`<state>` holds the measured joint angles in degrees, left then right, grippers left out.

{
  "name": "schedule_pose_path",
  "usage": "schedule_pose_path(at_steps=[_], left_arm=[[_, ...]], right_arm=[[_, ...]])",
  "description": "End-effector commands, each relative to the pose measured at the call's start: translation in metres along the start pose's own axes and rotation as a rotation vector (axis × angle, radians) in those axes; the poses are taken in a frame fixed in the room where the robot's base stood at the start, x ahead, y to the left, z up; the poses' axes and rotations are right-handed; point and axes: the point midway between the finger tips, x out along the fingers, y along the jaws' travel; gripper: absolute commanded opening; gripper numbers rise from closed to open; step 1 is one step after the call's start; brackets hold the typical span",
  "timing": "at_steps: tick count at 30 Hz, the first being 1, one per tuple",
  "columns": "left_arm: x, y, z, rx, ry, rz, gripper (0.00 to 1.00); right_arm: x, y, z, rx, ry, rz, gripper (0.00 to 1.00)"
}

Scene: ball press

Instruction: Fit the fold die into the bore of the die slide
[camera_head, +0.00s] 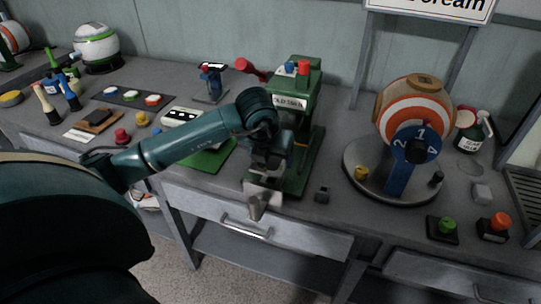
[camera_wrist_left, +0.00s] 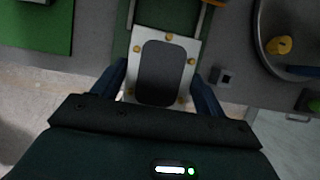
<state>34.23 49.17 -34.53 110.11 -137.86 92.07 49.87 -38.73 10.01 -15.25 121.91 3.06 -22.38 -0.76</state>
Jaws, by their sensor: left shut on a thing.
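My left gripper (camera_head: 265,165) is over the front of the green press (camera_head: 304,130). In the left wrist view its two blue fingers (camera_wrist_left: 158,80) stand on either side of a dark grey rounded block, which I take to be the fold die (camera_wrist_left: 160,72). The die slide (camera_wrist_left: 139,40) is a pale plate with brass studs around its rim, directly behind the die. In the head view the slide's pale front (camera_head: 264,191) shows below the gripper, and the die is hidden. The bore is covered, so I cannot tell if the die is inside it or above it. My right gripper is not in view.
A grey tapered piece (camera_head: 256,207) projects at the bench's front edge. Further right stands a striped ball with a numbered dial (camera_head: 415,145) on a round base. A green mat (camera_head: 208,158) lies left of the press.

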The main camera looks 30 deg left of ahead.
Motion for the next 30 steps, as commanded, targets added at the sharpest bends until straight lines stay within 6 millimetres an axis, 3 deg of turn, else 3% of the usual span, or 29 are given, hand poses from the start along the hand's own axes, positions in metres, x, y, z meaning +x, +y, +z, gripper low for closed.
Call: schedule_pose_path(at_steps=[6, 12, 30], left_arm=[[0.025, 0.0, -0.01, 0.0, -0.001, 0.0, 0.43], [0.036, 0.0, -0.015, -0.001, -0.001, 0.001, 0.43], [0.037, 0.0, -0.015, -0.001, -0.001, 0.0, 0.43]], right_arm=[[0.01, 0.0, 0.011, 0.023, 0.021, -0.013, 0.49], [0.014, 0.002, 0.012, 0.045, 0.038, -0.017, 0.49], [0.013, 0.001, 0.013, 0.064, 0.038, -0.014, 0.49]])
